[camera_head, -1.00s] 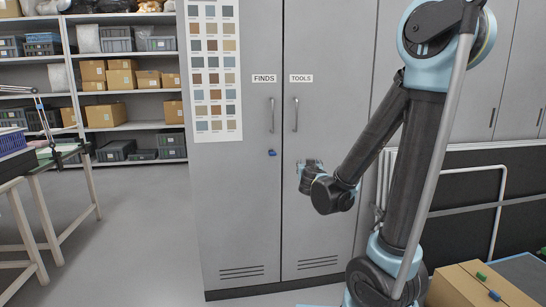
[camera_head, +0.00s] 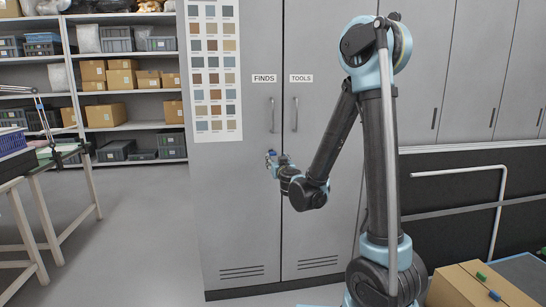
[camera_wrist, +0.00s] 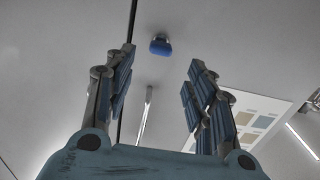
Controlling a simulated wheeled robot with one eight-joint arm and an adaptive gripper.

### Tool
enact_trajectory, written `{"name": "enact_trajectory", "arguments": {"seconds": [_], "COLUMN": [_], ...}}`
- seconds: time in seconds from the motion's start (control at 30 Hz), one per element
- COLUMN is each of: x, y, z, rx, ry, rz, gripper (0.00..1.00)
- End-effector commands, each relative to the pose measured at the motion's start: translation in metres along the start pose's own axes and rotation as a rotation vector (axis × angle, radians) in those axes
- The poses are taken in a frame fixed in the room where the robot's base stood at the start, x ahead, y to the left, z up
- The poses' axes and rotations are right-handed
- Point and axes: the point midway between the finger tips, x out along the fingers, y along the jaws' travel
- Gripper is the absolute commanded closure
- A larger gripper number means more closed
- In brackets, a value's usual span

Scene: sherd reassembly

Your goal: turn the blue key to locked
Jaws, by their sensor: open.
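The blue key (camera_wrist: 160,45) sits on the grey face of the FINDS door (camera_head: 235,200), below that door's handle (camera_head: 272,115). In the head view it is a small blue spot, partly hidden by my gripper (camera_head: 273,162). In the wrist view my gripper (camera_wrist: 158,80) is open, with its two fingers apart and nothing between them. The key appears beyond the fingertips, roughly midway between them, and I see no contact. Whether the key stands at locked or not I cannot tell.
The TOOLS door (camera_head: 325,200) is beside the FINDS door, with its own handle (camera_head: 295,114). A colour chart (camera_head: 213,70) hangs on the cabinet's left. A cardboard box (camera_head: 470,287) with green and blue items is at the lower right. Floor to the left is clear.

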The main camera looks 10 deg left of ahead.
Motion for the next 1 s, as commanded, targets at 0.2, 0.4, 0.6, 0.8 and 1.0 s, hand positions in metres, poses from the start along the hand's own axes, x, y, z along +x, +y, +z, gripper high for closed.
{"name": "enact_trajectory", "arguments": {"seconds": [0.2,0.4,0.6,0.8,1.0], "x": [0.040,0.073,0.095,0.103,0.104], "y": [0.001,0.000,0.001,0.000,0.000], "z": [0.000,0.000,0.000,0.000,0.000], "rx": [0.000,0.000,0.000,0.000,0.000], "ry": [0.000,0.000,0.000,0.000,0.000], "rz": [0.001,0.000,0.001,0.000,0.000], "gripper": [0.50,0.50,0.50,0.50,0.50]}}
